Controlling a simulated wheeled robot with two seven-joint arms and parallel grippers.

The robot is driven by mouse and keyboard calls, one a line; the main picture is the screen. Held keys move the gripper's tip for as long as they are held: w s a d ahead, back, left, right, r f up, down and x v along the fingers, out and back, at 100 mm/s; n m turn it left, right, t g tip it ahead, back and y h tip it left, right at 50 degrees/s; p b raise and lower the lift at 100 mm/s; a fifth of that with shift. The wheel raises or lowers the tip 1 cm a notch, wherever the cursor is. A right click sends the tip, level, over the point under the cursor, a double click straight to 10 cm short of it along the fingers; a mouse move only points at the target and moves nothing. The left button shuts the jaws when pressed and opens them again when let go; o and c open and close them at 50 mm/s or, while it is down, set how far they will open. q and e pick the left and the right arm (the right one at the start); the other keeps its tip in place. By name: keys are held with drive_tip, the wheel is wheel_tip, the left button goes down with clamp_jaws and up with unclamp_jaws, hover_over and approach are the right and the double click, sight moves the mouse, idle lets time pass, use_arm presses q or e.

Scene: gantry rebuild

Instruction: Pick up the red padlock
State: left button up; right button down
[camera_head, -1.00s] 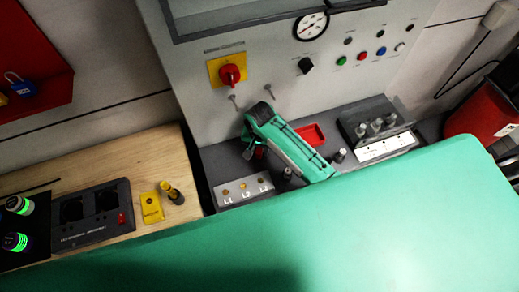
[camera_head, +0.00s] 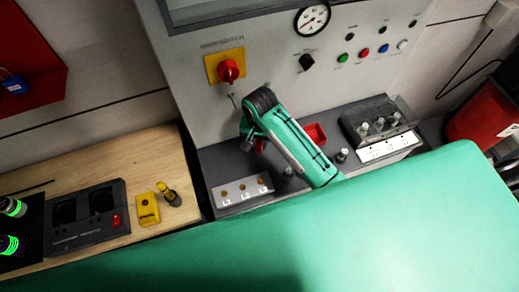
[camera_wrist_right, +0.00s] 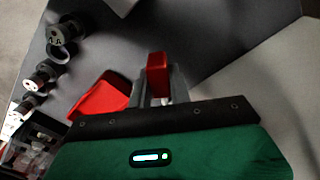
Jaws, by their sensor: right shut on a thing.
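The red padlock (camera_wrist_right: 158,72) is a small red block between the fingers of my right gripper in the right wrist view. My right gripper (camera_wrist_right: 160,90) is shut on it. In the head view, my right gripper (camera_head: 249,141) is over the grey ledge, just left of the red tray. Only a small red bit of the padlock (camera_head: 259,146) shows there, partly hidden by my wrist. I cannot tell how far it is above the ledge. My left gripper is not in view.
A shallow red tray (camera_head: 313,133) lies on the grey ledge, with a terminal block (camera_head: 378,122) to its right. The L1-L3 block (camera_head: 243,191) is in front. A panel with a red rotary switch (camera_head: 228,70) rises behind. A blue padlock (camera_head: 13,83) hangs at far left.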

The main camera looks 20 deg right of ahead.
drive_tip(key=shift+s+r+b, duration=0.15)
drive_tip(key=shift+r+b, duration=0.15)
drive_tip(key=shift+r, duration=0.35)
drive_tip(key=s+b, duration=0.1)
drive_tip(key=s, duration=0.4)
drive_tip(key=shift+s+d+f+b, duration=0.1)
drive_tip(key=shift+s+f+b, duration=0.05)
drive_tip(key=shift+s+b, duration=0.15)
drive_tip(key=s, duration=1.3)
drive_tip(key=shift+s+d+r, duration=0.25)
drive_tip(key=shift+s, duration=0.05)
